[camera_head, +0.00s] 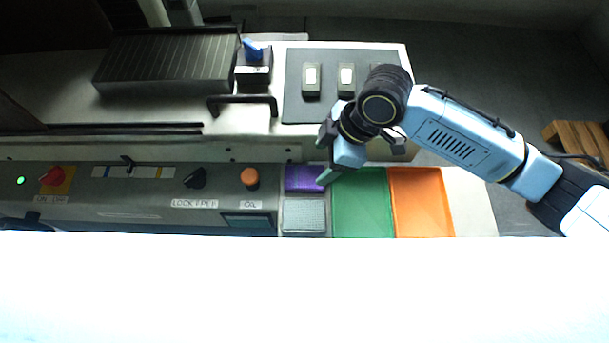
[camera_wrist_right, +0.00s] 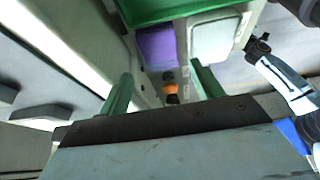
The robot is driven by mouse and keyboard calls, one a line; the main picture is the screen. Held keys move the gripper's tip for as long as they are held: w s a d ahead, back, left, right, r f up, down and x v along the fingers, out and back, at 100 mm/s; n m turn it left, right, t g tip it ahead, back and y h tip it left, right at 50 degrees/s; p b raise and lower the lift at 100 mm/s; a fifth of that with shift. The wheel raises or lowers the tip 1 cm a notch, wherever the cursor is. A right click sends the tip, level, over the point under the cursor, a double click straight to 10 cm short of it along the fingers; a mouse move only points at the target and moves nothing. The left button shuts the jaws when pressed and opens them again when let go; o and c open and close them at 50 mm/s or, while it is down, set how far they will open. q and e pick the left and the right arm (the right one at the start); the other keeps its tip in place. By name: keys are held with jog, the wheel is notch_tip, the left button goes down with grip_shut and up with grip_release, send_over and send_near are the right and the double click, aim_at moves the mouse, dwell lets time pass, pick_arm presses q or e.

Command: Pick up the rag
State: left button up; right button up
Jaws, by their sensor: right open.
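A purple, cloth-like piece (camera_head: 300,178) lies in a small compartment in the head view, right of the orange button. A pale grey, fine-textured pad (camera_head: 304,215) lies just in front of it. I cannot tell for certain which is the rag. In the right wrist view the purple piece (camera_wrist_right: 157,47) and the pale pad (camera_wrist_right: 215,38) lie side by side beyond the fingers. My right gripper (camera_head: 330,165) is open and empty at the right edge of the purple piece; its fingers also show in the wrist view (camera_wrist_right: 162,85). My left gripper is not clearly seen.
A green tray (camera_head: 362,215) and an orange tray (camera_head: 422,205) stand to the right. A control panel (camera_head: 140,213) with a red knob (camera_head: 52,176) and orange button (camera_head: 250,178) is left. A dark handle (camera_head: 243,101) stands behind. A white surface (camera_head: 300,290) fills the front.

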aim_at(306, 176)
jog(key=x, duration=0.2)
jog(key=shift+a+f, duration=0.15)
jog(key=shift+f, duration=0.05)
jog(key=shift+b+x, duration=0.55)
jog(key=shift+x, duration=2.25)
jog(key=shift+a, duration=0.15)
jog(key=shift+r, duration=0.1)
jog(key=c, duration=0.7)
jog(key=shift+c, duration=0.2)
notch_tip(306, 176, up, 10)
jog(key=p, duration=0.1)
jog(key=shift+p, duration=0.35)
